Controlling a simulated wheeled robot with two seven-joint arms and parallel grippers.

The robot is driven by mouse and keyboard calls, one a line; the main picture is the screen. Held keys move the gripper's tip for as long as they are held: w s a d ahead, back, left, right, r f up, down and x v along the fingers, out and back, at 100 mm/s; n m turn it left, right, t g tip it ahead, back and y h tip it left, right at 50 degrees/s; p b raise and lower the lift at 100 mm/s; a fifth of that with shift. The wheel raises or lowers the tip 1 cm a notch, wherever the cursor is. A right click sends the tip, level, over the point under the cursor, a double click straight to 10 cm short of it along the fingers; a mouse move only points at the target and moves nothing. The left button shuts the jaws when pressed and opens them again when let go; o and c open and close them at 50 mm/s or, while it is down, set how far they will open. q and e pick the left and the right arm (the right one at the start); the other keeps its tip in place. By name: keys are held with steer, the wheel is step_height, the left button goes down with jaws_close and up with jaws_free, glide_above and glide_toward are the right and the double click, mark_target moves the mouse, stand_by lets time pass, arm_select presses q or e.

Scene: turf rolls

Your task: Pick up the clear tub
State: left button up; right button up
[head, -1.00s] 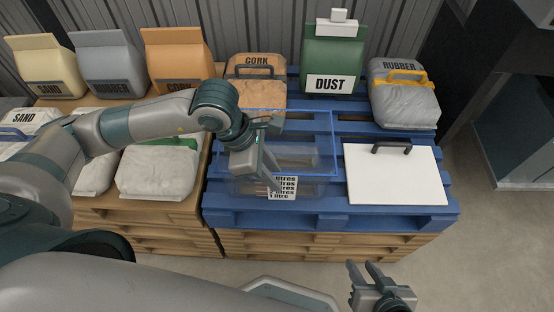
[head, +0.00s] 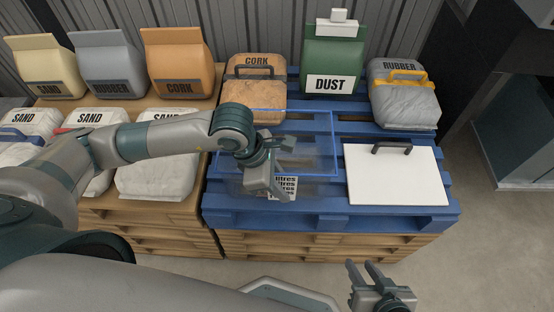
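The clear tub (head: 318,160) is see-through with a blue rim. It stands on the blue pallet in the middle of the head view, with a white litres label (head: 286,188) on its front. My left gripper (head: 286,168) is over the left-middle part of the tub, its fingers apart and nothing seen between them. It hides part of the tub's rim and label; I cannot tell whether it touches the tub. My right gripper (head: 365,268) is at the bottom of the view, in front of the pallet, open and empty.
A white lid (head: 395,180) with a dark handle lies right of the tub. Behind stand a cork bag (head: 256,95), a green dust bag (head: 331,60) and a rubber bag (head: 404,100). Sand bags (head: 155,178) are on the wooden pallet at left. Floor at right is clear.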

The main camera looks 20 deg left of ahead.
arm_select(q)
steer(key=shift+c, duration=0.6)
jaws_close()
stand_by(1.2)
